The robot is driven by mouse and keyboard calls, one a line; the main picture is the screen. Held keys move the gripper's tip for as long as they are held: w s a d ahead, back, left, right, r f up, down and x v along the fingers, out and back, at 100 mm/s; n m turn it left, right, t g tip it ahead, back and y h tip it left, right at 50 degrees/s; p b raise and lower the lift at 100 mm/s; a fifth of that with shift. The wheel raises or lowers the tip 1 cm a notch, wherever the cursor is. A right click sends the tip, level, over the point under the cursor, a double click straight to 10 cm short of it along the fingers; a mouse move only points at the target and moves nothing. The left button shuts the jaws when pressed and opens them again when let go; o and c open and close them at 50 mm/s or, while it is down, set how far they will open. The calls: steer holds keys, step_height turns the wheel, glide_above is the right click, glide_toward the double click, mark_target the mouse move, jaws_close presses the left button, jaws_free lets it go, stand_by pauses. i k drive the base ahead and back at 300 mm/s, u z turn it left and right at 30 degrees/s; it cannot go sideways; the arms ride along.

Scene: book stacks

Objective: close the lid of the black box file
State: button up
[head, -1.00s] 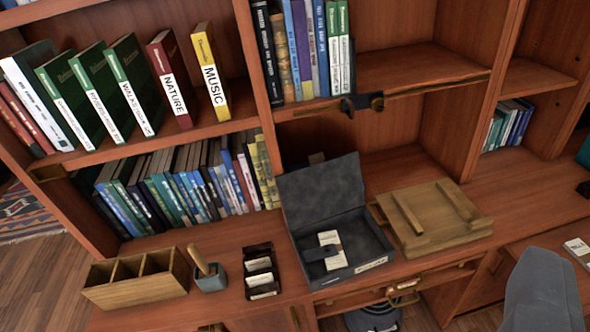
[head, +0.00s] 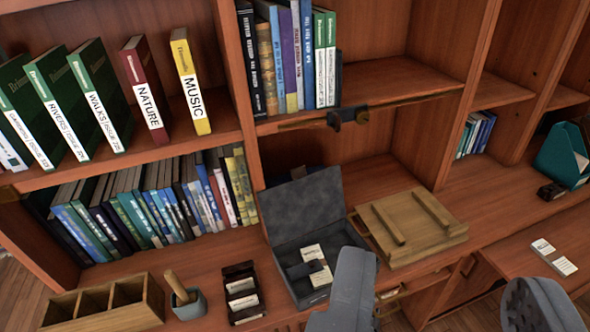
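The black box file (head: 284,262) stands on the wooden desk ledge in the lower middle of the view. Its dark grey lid (head: 300,210) is raised and leans back against the shelf opening behind. Inside the box lie pale cards (head: 318,277) and a dark clip. Two grey rounded parts of mine show at the bottom, one (head: 350,290) overlapping the box's front right corner in the picture and one at the far lower right. I cannot tell whether they touch anything. My gripper's fingertips are not clear, and nothing is seen held.
A wooden board with rails (head: 410,225) lies right of the box. A dark card holder (head: 242,290), a grey pot (head: 188,303) and a wooden divided tray (head: 105,305) stand to its left. A shelf bracket (head: 348,117) juts out above the lid.

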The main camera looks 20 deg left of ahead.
mark_target(305, 204)
steer(key=u, duration=0.05)
steer(key=i, duration=1)
steer(key=z, duration=0.05)
